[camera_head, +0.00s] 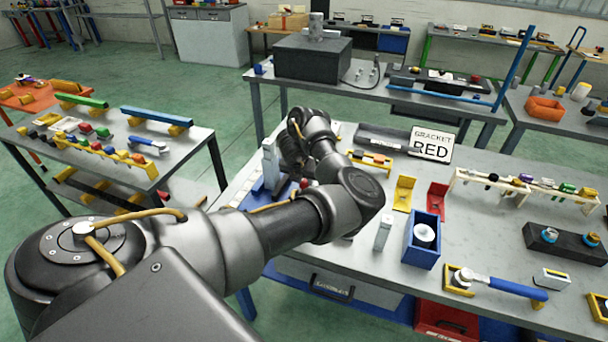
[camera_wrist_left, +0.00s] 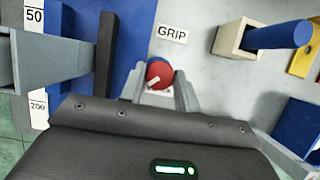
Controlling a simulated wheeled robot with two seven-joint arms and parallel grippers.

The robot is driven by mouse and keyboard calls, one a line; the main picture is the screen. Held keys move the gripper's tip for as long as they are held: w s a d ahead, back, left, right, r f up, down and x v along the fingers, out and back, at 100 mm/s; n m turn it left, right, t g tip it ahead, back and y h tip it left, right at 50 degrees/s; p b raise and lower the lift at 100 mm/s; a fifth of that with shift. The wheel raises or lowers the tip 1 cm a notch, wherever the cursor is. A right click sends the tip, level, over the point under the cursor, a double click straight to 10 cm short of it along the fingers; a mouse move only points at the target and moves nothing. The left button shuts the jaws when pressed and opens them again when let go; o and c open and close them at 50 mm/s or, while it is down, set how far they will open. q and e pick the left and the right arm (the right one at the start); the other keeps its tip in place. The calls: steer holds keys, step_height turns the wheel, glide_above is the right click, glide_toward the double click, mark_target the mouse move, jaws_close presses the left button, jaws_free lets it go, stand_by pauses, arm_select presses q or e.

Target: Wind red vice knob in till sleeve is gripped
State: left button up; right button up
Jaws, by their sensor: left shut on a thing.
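The red knob (camera_wrist_left: 159,73) sits between the two grey fingers of my left gripper (camera_wrist_left: 160,88) in the left wrist view. The fingers are shut on it from both sides, and a pale mark shows on its face. In the head view only a small red part of the knob (camera_head: 304,183) shows beside my left gripper (camera_head: 297,185), mostly hidden by my arm. The blue vice body (camera_wrist_left: 130,35) lies left of the knob, with a dark bar and a grey block (camera_wrist_left: 45,62) over it. I cannot make out the sleeve for certain. My right gripper is not in view.
A "GRIP" label (camera_wrist_left: 171,33) lies above the knob on the grey bench. A wooden block holding a blue handle (camera_wrist_left: 277,35) stands to its right.

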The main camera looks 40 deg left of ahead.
arm_select(q)
steer(key=m+h+p, duration=0.1)
steer(key=m+p, duration=0.1)
steer(key=m+h+p, duration=0.1)
steer(key=m+p, duration=0.1)
steer(key=m, duration=0.1)
steer(key=m+p, duration=0.2)
steer(key=shift+a+r+h+p, duration=0.2)
steer(key=shift+r+h+p, duration=0.1)
steer(key=shift+h, duration=0.1)
steer(key=shift+f+m+h+p, duration=0.1)
steer(key=shift+m+h+p, duration=0.35)
steer(key=shift+m, duration=0.75)
steer(key=shift+a+f+m+g+h+p, duration=0.15)
steer(key=shift+m+g+h+p, duration=0.25)
steer(key=shift+m, duration=0.5)
steer(key=m, duration=0.2)
steer(key=shift+m+g+h, duration=0.25)
steer(key=shift+m+g, duration=0.05)
steer(key=shift+m, duration=0.1)
steer(key=m, duration=0.1)
steer(key=m+g, duration=0.1)
steer(key=shift+w+f+m+b, duration=0.15)
steer(key=shift+m+b, duration=0.15)
steer(key=shift+a+f+m+g+h+b, duration=0.1)
steer(key=shift+m+g+h+b, duration=0.3)
steer(key=shift+m+b, duration=0.65)
steer(key=shift+m+g+b, duration=0.4)
steer(key=shift+m+b, duration=0.65)
steer(key=shift+r, duration=0.2)
